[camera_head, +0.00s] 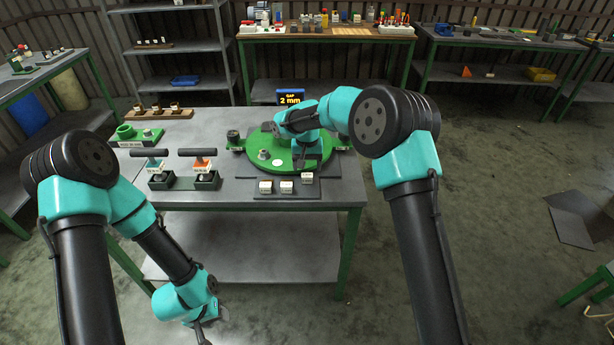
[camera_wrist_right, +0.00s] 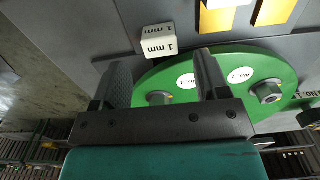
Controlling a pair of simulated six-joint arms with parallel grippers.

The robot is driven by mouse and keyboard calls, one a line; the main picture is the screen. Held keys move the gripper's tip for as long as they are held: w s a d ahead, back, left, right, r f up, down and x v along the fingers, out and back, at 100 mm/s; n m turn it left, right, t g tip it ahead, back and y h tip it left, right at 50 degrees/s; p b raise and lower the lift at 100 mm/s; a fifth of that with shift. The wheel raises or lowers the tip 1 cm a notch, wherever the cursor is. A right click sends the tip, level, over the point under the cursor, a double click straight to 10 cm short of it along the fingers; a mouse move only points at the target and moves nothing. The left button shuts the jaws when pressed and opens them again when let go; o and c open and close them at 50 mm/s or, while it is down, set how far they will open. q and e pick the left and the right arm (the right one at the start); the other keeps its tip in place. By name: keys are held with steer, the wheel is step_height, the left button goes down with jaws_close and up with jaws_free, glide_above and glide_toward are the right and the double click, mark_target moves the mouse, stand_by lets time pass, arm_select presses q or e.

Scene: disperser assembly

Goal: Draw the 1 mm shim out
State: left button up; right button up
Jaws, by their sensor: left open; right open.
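A small white block marked 1 mm (camera_wrist_right: 158,42) is at the edge of the round green plate (camera_wrist_right: 228,62) in the right wrist view. It also shows in the head view (camera_head: 307,177), at the plate's front edge. My right gripper (camera_wrist_right: 162,75) is open and empty, its fingers over the plate, with the block just past the fingertips and between their lines. In the head view my right gripper (camera_head: 308,160) is low over the plate's right part, partly hidden by its arm. My left gripper (camera_head: 205,328) is open, low in front of the table, away from the parts.
Two more white blocks (camera_head: 265,187) stand on a dark grey pad left of the 1 mm block. Bolts (camera_wrist_right: 267,91) stand up from the plate. Two black T-handled tools (camera_head: 202,153) are in holders at left. A display (camera_head: 290,97) behind reads GAP 2 mm.

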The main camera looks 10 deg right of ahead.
mark_target(307, 175)
step_height(307, 175, down, 5)
steer(key=shift+f, duration=0.1)
steer(key=shift+c, duration=0.5)
